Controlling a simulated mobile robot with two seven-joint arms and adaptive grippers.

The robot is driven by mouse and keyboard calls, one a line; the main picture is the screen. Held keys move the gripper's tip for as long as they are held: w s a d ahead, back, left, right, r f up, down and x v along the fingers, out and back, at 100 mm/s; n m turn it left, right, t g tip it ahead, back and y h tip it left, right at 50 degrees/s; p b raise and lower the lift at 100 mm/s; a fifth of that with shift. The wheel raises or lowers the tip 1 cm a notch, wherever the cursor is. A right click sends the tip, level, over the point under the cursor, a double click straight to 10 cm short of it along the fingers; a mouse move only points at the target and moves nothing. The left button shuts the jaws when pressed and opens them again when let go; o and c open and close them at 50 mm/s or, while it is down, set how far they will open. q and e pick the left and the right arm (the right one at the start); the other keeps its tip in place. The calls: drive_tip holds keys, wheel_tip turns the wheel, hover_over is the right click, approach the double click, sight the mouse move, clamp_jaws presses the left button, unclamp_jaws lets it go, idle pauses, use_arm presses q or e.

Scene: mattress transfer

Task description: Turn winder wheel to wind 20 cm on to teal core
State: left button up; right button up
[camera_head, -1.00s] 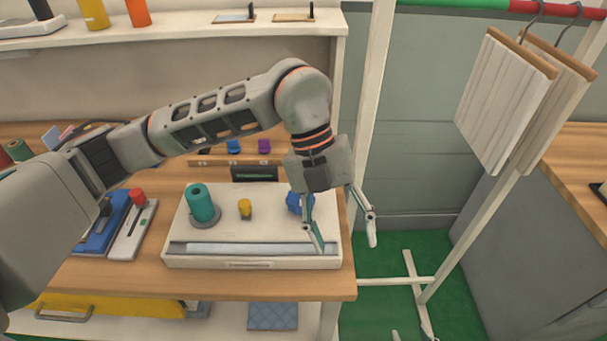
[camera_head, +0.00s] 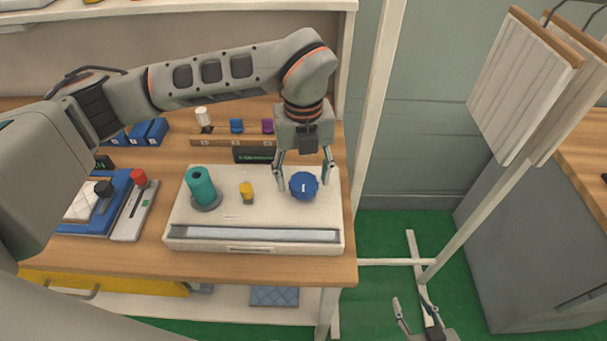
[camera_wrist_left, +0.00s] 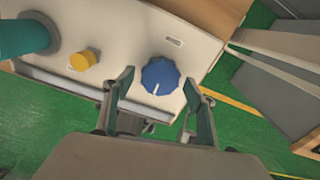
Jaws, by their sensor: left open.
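The winder (camera_head: 250,215) is a cream box on the wooden bench. A teal core (camera_head: 201,186) stands upright at its left, and it also shows in the left wrist view (camera_wrist_left: 22,37). The blue winder wheel (camera_head: 304,186) is at its right, with a white mark on it in the left wrist view (camera_wrist_left: 160,77). My left gripper (camera_head: 305,182) is open, pointing down at the blue wheel, with a finger on either side; contact cannot be told. My right gripper (camera_head: 422,318) is low at the bottom edge, away from the bench, its fingers apart.
A yellow knob (camera_head: 246,191) sits between core and wheel. A dark display (camera_head: 255,155) stands behind the winder. A red-topped device (camera_head: 138,190) and blue board (camera_head: 110,192) lie to the left. A white rack post (camera_head: 372,120) stands right of the bench.

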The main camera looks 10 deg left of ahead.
use_arm(q)
drive_tip(key=shift+f, duration=0.3)
drive_tip(key=c, duration=1.1)
drive_tip(key=shift+m, duration=0.3)
